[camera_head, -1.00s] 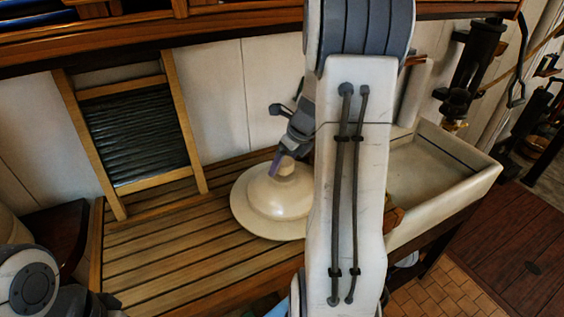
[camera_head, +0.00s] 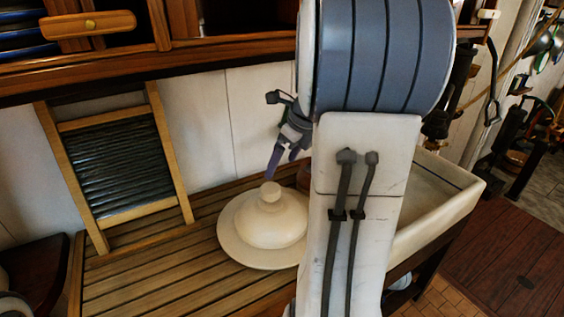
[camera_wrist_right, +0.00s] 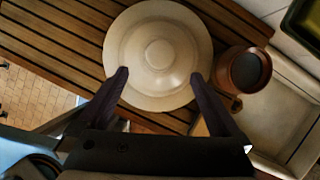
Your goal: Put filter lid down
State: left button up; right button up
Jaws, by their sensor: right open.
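The cream filter lid (camera_head: 268,222), a wide dome with a knob on top, lies flat on the slatted wooden counter (camera_head: 150,278). In the right wrist view the lid (camera_wrist_right: 150,80) shows from above, with its round knob in the middle. My right gripper (camera_head: 281,164) is above the lid's knob, apart from it. In the right wrist view its two fingers (camera_wrist_right: 160,80) are spread wide with nothing between them, and the lid lies below. My right arm hides part of the counter and the lid's right surroundings in the head view. My left gripper is not in view.
A brown round pot (camera_wrist_right: 246,70) stands beside the lid, close to the pale sink (camera_head: 440,200) on the right. A washboard (camera_head: 118,165) leans on the wall at the left. A wooden shelf (camera_head: 240,48) overhangs the counter. The counter's left part is free.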

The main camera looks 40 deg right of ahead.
jog(key=s+a+f+n+g+y, duration=0.1)
jog(key=a+f+n, duration=0.1)
jog(key=a+n, duration=0.95)
jog(key=s+a+f+n+g, duration=0.1)
jog(key=s+a+n+g, duration=0.1)
jog(key=a+n, duration=0.95)
jog(key=s+a+f+n, duration=0.2)
jog(key=s+a+n, duration=0.4)
jog(key=n, duration=0.3)
jog(key=s+a+f+n+g, duration=0.1)
jog(key=s+a+f+n, duration=0.1)
jog(key=s+a+n, duration=0.5)
jog(key=s+n, duration=0.1)
jog(key=n, duration=0.1)
jog(key=shift+s+a+f+n+h, duration=0.2)
jog(key=shift+f+n+h, duration=0.1)
jog(key=shift+f, duration=0.05)
